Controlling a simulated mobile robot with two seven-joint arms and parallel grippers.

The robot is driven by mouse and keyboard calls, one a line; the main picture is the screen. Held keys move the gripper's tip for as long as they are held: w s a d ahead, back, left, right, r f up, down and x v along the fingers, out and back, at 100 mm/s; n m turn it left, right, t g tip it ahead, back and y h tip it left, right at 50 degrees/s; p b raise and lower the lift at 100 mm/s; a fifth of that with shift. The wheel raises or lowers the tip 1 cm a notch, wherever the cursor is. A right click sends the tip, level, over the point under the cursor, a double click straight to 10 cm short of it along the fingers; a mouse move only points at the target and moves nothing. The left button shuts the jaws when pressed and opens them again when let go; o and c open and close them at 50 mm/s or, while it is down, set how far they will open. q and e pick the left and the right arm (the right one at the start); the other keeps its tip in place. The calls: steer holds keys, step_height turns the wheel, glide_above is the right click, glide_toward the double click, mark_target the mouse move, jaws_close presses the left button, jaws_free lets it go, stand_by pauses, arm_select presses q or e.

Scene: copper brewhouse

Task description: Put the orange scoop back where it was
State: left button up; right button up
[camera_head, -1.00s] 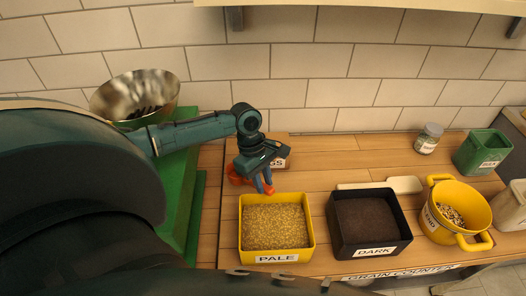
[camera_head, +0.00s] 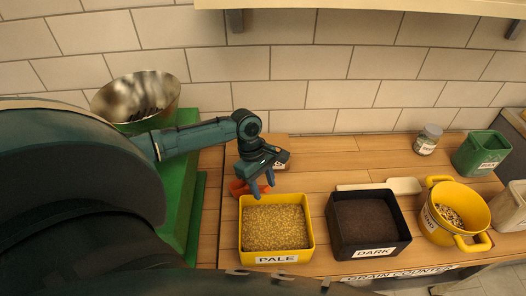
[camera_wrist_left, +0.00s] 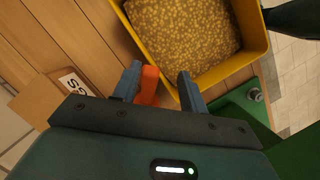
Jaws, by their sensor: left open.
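The orange scoop (camera_head: 238,187) lies just behind the yellow PALE bin (camera_head: 242,225) of grain, partly hidden by my left gripper. My left gripper (camera_head: 263,185) is open above and beside it, its fingers pointing down behind the bin's back rim. In the left wrist view a piece of the orange scoop (camera_wrist_left: 150,84) shows beside the left finger, within the open jaws (camera_wrist_left: 158,82); the rest is hidden. I cannot tell whether a finger touches it. The PALE bin's rim (camera_wrist_left: 160,72) runs close past the fingertips. My right gripper is not in view.
A small labelled brown box (camera_head: 282,160) stands right behind my left gripper. A black DARK bin (camera_head: 398,240), a yellow pot (camera_head: 452,228), a green tub (camera_head: 478,155) and a jar (camera_head: 428,140) stand to the right. A metal bowl (camera_head: 150,90) is at left.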

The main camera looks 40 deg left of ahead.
arm_select(q)
steer(key=v, duration=1.3)
steer(key=shift+d, duration=0.1)
